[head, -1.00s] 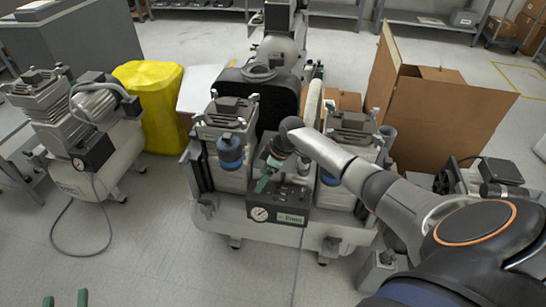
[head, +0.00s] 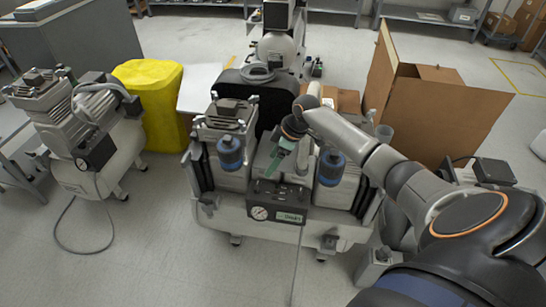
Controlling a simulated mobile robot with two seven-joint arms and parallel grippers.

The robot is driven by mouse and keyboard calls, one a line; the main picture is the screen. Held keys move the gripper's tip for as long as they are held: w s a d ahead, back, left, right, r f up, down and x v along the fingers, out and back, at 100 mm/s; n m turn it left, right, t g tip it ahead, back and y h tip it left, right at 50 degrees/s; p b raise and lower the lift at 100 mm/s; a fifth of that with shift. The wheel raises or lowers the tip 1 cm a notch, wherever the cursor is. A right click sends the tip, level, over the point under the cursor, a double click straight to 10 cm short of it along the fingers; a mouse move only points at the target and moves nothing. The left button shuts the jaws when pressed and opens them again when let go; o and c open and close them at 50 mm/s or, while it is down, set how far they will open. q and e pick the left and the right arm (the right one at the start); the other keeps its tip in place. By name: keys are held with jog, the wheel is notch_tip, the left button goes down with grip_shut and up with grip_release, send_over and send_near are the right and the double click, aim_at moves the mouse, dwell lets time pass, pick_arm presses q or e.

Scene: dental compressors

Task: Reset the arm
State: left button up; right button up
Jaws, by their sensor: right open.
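My right arm comes in from the lower right and reaches over the middle dental compressor (head: 279,229). My right gripper (head: 275,165) has green fingers and hangs above the compressor's front, between the two blue filter bowls, the left bowl (head: 230,153) and the right bowl (head: 331,167). It looks empty and is apart from the gauge panel (head: 279,207) below it. The gap between its fingers is hard to see from here. My left gripper is not in view.
Another compressor (head: 92,135) stands at the left, its cable (head: 62,238) looping on the floor. A yellow covered bin (head: 150,95) is beside it. An open cardboard box (head: 435,108) stands behind my right arm.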

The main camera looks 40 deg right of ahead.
dwell(0.5)
jog(key=s+a+f+t, duration=0.1)
jog(key=s+a+f, duration=0.6)
jog(key=a+f, duration=0.35)
jog(key=s+a+m+t+y, duration=0.1)
jog(key=s+a+m+t, duration=0.2)
jog(key=s+a, duration=0.75)
pick_arm(q)
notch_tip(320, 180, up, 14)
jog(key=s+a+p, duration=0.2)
jog(key=p, duration=1.7)
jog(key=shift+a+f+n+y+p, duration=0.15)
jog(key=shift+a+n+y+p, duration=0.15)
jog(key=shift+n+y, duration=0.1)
pick_arm(e)
jog(key=s+r+m+t, duration=0.1)
jog(key=s+r, duration=0.2)
jog(key=r, duration=0.6)
jog(key=s+r+m+t+h, duration=0.1)
jog(key=s+r+m, duration=0.1)
jog(key=r, duration=0.7)
jog(key=shift+s+a, duration=0.2)
jog(key=shift+s, duration=0.4)
